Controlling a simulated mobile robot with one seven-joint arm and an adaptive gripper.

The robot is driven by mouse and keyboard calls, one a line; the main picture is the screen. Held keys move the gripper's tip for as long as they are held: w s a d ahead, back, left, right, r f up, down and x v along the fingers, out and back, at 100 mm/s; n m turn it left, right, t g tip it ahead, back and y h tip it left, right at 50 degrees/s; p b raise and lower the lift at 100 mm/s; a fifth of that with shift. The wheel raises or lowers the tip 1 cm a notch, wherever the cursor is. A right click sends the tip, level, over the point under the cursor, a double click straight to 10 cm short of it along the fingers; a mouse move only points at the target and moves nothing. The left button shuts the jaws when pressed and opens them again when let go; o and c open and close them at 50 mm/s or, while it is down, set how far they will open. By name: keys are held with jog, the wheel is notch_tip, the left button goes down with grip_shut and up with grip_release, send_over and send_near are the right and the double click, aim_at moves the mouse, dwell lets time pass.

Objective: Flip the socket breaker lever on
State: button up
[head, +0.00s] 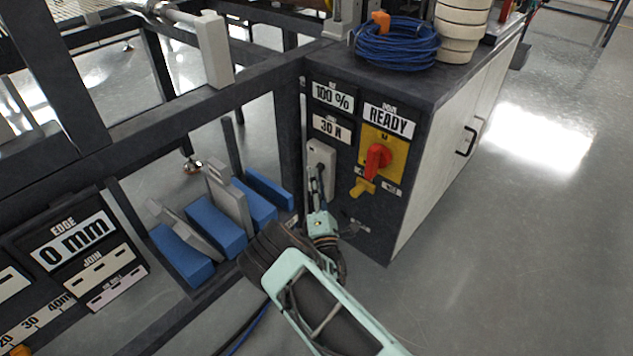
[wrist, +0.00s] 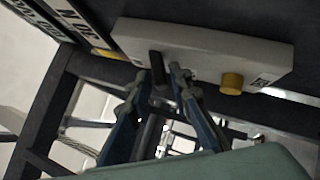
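The socket breaker is a pale plate (head: 320,154) on the dark front panel of the cabinet, left of the red rotary switch. In the wrist view the pale plate (wrist: 215,48) spans the top, with a short dark lever (wrist: 157,62) sticking out near its left part and a yellow round button (wrist: 232,83) to the right. My gripper (head: 315,178) is in front of the plate's lower part. In the wrist view its fingers (wrist: 162,76) are partly apart, one on each side of the dark lever. I cannot tell whether either finger touches it. In the head view the gripper hides the lever.
A red rotary switch (head: 377,158) on a yellow plate sits just right of the breaker, under a READY sign (head: 388,121). Blue blocks (head: 215,226) and frame rails stand to the left. A blue cable coil (head: 397,46) lies on the cabinet top. Floor at right is clear.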

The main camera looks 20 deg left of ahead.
jog(key=shift+w+r, duration=0.1)
jog(key=shift+w, duration=0.15)
grip_shut()
jog(key=shift+r, duration=0.1)
